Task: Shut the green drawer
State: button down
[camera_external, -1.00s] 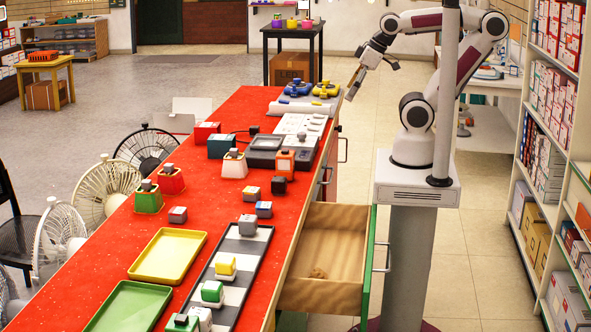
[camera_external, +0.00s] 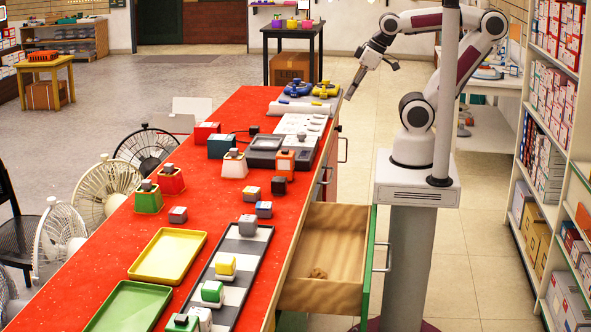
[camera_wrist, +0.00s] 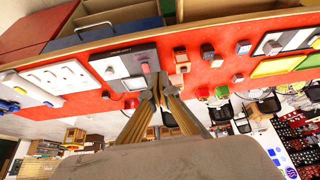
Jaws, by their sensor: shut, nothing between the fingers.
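The green drawer (camera_external: 369,262) stands pulled out from the right side of the red-topped counter in the outside view. Its front is green with a metal handle (camera_external: 388,258), and its wooden inside (camera_external: 335,240) is open to view. A small brown lump (camera_external: 318,273) lies in it. My gripper (camera_external: 349,95) is shut and empty, pointing down near the counter's far right corner, well beyond the drawer and apart from it.
The red counter (camera_external: 130,235) holds a yellow tray (camera_external: 193,233), a green tray (camera_external: 104,318), a grey checkered tray and several small blocks. Other handles (camera_external: 344,150) stick out of its right side. Shelves (camera_external: 560,130) stand at the right. Floor shows between the drawer and the shelves.

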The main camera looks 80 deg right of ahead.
jog(key=s+a+f+n+g, duration=0.2)
jog(key=s+a+f+n, duration=0.2)
jog(key=a+f, duration=0.55)
jog(key=s+a+f+n+g+y, duration=0.1)
jog(key=s+a+f+n+g, duration=0.3)
jog(key=a, duration=1)
jog(key=s+a+f+n+g, duration=0.1)
jog(key=s+a+f+n, duration=0.3)
jog(key=a+f, duration=0.65)
jog(key=s+a+f+n+t+y, duration=0.1)
jog(key=s+a+f+n, duration=0.3)
jog(key=s+a+f, duration=1)
jog(key=s+f+n+t+y, duration=0.3)
jog(key=f, duration=0.6)
jog(key=s+f+n+t+y, duration=0.2)
jog(key=s+f+n+t, duration=0.1)
jog(key=f, duration=0.5)
jog(key=w+a+r+n+t+y, duration=0.1)
jog(key=w+r+n+t+y, duration=0.1)
jog(key=r, duration=0.5)
jog(key=w+a+r+n+t+y, duration=0.2)
jog(key=w+r+t+y, duration=0.1)
jog(key=w+r+t, duration=0.2)
notch_tip(320, 180, up, 2)
jog(key=shift+r+y, duration=0.2)
jog(key=shift+y, duration=0.1)
